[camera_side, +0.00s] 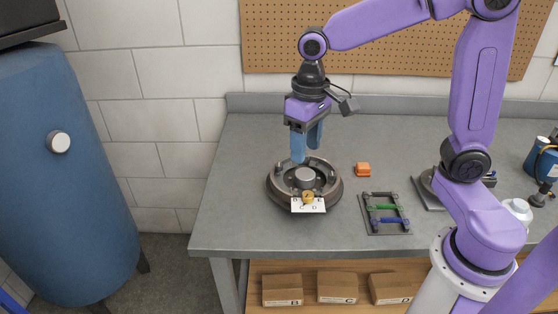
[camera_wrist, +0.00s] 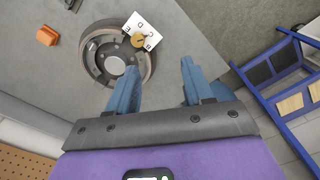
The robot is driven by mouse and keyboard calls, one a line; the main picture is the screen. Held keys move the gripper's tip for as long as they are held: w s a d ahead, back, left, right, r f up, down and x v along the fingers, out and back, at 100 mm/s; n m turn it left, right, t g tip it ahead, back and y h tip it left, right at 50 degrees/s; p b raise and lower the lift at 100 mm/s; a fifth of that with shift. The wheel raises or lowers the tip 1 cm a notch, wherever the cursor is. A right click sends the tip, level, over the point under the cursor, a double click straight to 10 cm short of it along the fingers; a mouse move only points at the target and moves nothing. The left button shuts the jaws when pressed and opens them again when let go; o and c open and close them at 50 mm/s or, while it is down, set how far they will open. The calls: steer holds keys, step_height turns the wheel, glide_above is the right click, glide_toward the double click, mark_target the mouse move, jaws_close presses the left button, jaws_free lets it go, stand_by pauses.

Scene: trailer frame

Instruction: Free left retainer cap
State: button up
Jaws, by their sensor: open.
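A round dark brake drum assembly (camera_side: 274,187) with a grey centre hub (camera_side: 305,178) sits on the workbench; it also shows at the upper left of the wrist view (camera_wrist: 92,57). A brass-coloured round piece (camera_side: 308,197) lies at its front edge on a white lettered card (camera_side: 313,208). No retainer cap can be told apart for sure among the small parts inside the drum. My gripper (camera_side: 306,154) has blue fingers, points down and hovers over the back of the drum. In the wrist view my gripper (camera_wrist: 158,75) is open, with nothing between the fingers.
An orange block (camera_side: 363,170) lies right of the drum. A dark frame with green and blue bars (camera_side: 385,213) lies further right. The bench left of the drum is clear.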

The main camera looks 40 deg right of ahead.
steer(key=w+d+m, duration=0.4)
steer(key=w+m, duration=0.1)
steer(key=w, duration=0.5)
steer(key=m, duration=0.4)
glide_toward(279, 164)
step_height(279, 164, down, 8)
steer(key=shift+w+a+f, duration=0.1)
steer(key=shift+f, duration=0.15)
steer(key=shift+c, duration=0.3)
jaws_close()
